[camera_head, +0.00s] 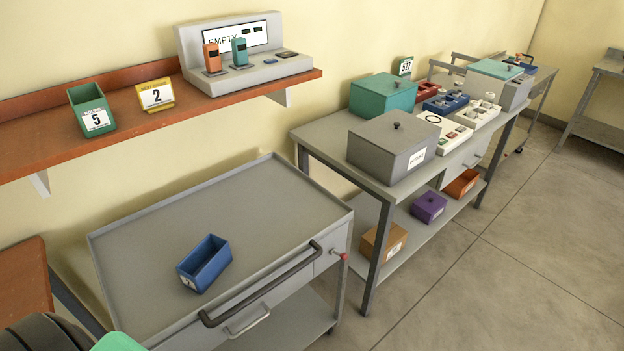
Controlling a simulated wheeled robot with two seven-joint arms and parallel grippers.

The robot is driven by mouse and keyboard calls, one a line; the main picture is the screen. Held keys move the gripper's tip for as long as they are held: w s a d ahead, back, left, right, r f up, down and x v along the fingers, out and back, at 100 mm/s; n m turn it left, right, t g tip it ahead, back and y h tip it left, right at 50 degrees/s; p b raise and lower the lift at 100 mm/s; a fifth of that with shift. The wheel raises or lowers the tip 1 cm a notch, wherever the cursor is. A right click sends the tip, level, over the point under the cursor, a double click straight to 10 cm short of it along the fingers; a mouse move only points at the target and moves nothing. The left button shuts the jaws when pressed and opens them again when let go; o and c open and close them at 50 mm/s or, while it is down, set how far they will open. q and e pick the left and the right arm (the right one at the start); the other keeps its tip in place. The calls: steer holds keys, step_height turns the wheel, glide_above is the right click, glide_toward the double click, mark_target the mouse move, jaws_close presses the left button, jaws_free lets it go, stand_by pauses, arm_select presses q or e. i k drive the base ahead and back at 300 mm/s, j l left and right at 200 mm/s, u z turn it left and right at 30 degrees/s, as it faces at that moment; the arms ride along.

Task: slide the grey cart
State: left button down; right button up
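The grey cart (130,245) stands in the left and middle of the head view, close to the wall. It has a raised rim, a dark push handle (262,287) along its front side, a drawer pull below that and a red-tipped knob (339,254) near its right front corner. A blue open bin (205,264) sits on its top. Neither of my grippers shows. A dark rounded part with a green piece at the bottom left corner is cut off, and I cannot tell what it is.
A grey bench (317,134) with lidded boxes stands right of the cart, with a narrow gap between. A brown wall shelf (140,117) hangs above the cart. A brown-topped table (22,280) is at the left. The floor (500,270) at the right is clear.

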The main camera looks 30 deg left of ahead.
mark_target(268, 212)
steer(key=u, duration=1.1)
